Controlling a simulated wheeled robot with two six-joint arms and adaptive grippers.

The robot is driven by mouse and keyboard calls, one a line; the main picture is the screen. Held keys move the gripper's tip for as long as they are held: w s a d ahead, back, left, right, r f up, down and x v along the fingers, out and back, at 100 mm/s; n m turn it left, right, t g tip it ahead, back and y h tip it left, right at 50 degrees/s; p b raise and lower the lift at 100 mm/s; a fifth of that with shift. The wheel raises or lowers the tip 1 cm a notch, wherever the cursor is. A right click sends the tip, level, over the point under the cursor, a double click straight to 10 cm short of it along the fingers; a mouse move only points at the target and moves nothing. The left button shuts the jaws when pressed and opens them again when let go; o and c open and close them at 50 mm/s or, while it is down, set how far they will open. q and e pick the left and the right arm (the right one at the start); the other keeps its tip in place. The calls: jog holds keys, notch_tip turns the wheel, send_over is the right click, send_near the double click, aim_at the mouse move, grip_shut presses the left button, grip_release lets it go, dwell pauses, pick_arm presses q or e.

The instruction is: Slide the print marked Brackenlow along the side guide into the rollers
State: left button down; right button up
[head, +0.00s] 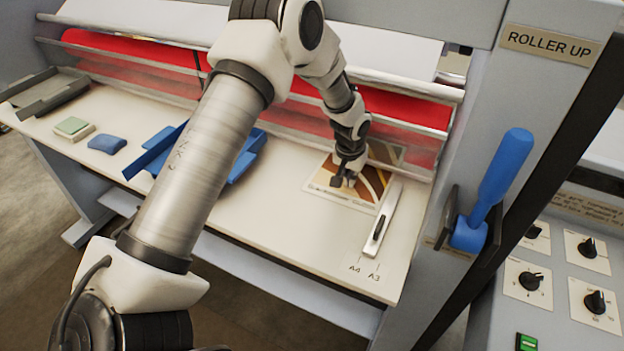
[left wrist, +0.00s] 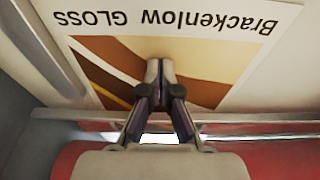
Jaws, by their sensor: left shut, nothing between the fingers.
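The Brackenlow print (head: 322,186) lies flat on the feed table in front of the rollers, with brown and tan bands. In the left wrist view the print (left wrist: 215,52) shows the words "Brackenlow GLOSS" upside down. Its right edge lies beside the side guide (head: 383,222), a pale bar near the A4 and A3 marks; I cannot tell whether they touch. My left gripper (head: 345,182) is shut and empty over the print, with its fingertips (left wrist: 160,75) at or just above the sheet. The lower roller (head: 415,140) is partly hidden by my left arm. My right gripper does not show.
A blue tray (head: 240,165) stands on the table, partly behind my arm. A blue block (head: 107,145) and a green-topped pad (head: 72,127) lie at the left. A blue lever (head: 495,185) stands right, below a "ROLLER UP" plate (head: 548,43).

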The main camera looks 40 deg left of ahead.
pick_arm(q)
jog(key=shift+w, duration=0.15)
jog(key=shift+w+a+f, duration=0.1)
jog(key=shift+w+a, duration=0.05)
jog(key=shift+w, duration=0.95)
jog(key=shift+w, duration=0.25)
